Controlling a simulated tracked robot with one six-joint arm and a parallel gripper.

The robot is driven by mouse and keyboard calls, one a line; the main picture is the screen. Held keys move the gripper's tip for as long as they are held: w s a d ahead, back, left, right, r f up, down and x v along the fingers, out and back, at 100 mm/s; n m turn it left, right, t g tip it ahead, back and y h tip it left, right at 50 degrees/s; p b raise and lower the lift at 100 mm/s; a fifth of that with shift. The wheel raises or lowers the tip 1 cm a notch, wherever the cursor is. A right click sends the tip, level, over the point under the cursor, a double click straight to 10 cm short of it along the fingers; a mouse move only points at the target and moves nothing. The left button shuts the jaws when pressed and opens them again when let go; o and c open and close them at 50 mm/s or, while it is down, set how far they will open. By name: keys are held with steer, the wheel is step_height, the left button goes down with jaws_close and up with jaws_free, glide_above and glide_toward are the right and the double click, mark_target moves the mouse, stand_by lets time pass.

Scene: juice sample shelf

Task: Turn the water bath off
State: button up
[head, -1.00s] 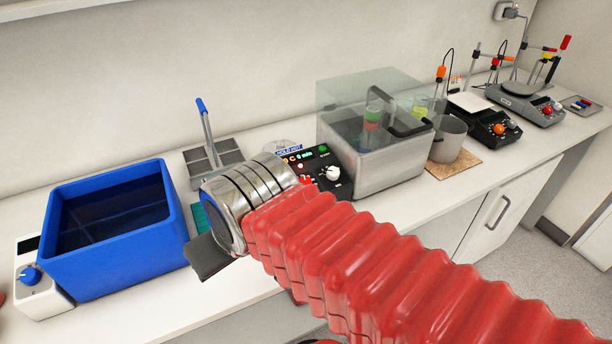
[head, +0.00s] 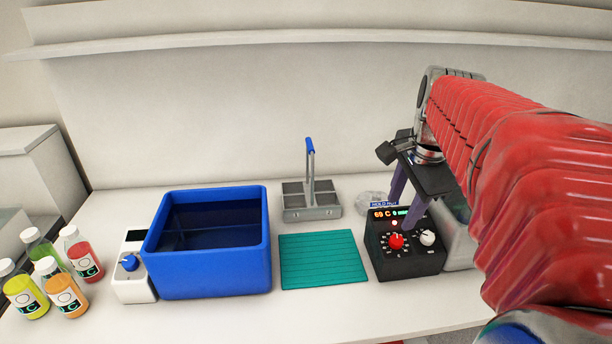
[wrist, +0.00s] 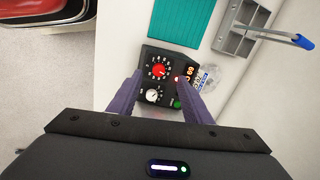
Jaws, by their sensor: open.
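The water bath's black control box (head: 405,262) stands on the bench at the right in the head view. It has a red knob (head: 396,241), a white knob (head: 428,238) and a lit display (head: 384,214) reading about 69 C. The wrist view shows the red knob (wrist: 160,71), the white knob (wrist: 153,95) and a green button (wrist: 177,103). My gripper (head: 402,212) points down above the box, its purple fingers apart and empty. In the wrist view the fingers (wrist: 160,84) frame the panel. My arm hides most of the bath's tank (head: 458,250).
A blue basin (head: 206,276) with a white control unit (head: 133,280) and blue knob stands left. A teal mat (head: 322,262) and a grey rack with an upright handle (head: 312,213) lie between. Several juice bottles (head: 84,257) stand far left. A shelf (head: 250,38) runs above.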

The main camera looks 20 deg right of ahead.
mark_target(399, 240)
steer(key=d+m, duration=0.2)
steer(key=d, duration=0.1)
steer(key=shift+s+d+r, duration=0.1)
steer(key=shift+s+r, duration=0.05)
steer(key=x, duration=1.3)
steer(key=shift+f, duration=0.45)
steer(key=shift+c, duration=0.6)
steer(key=c, duration=0.9)
